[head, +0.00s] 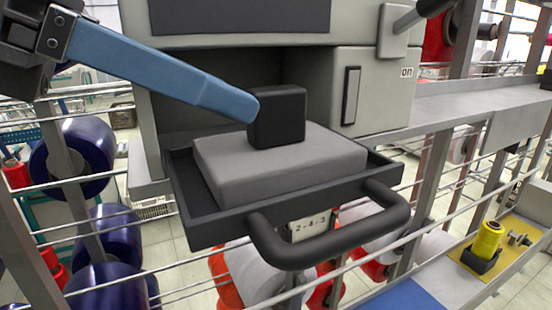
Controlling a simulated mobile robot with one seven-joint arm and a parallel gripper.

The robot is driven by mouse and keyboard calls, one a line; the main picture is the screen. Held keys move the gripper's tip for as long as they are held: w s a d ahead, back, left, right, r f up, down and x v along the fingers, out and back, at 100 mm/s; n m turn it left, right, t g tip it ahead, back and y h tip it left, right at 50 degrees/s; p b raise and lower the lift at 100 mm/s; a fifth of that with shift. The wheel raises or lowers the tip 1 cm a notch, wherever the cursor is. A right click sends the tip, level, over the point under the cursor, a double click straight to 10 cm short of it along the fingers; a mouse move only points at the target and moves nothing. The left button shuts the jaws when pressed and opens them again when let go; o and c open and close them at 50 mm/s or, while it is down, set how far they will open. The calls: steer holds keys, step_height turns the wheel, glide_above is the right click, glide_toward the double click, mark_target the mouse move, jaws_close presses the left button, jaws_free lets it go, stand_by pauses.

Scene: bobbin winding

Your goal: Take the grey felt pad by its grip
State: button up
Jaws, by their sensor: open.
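The grey felt pad (225,170) lies flat in a black pulled-out drawer (185,185) below the machine housing. Its grip is a black upright block (280,118) on top of the pad. My gripper (242,105) comes in from the upper left with a long blue finger. The fingertip overlaps the left side of the grip in the head view; I cannot tell whether it touches. Only one finger shows clearly, and the other is hidden. The gripper is open, and the pad rests in the drawer.
The housing (240,41) overhangs behind the grip, with a lever (400,25) marked "on" at right. A yellow bobbin (488,240) stands at lower right. Metal rails and posts surround the drawer.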

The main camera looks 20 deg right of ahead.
mark_target(277, 143)
steer(key=shift+d, duration=0.65)
steer(key=b+x, duration=0.2)
steer(key=x, duration=0.3)
steer(key=shift+b, duration=0.4)
steer(key=shift+c, duration=1.3)
jaws_close()
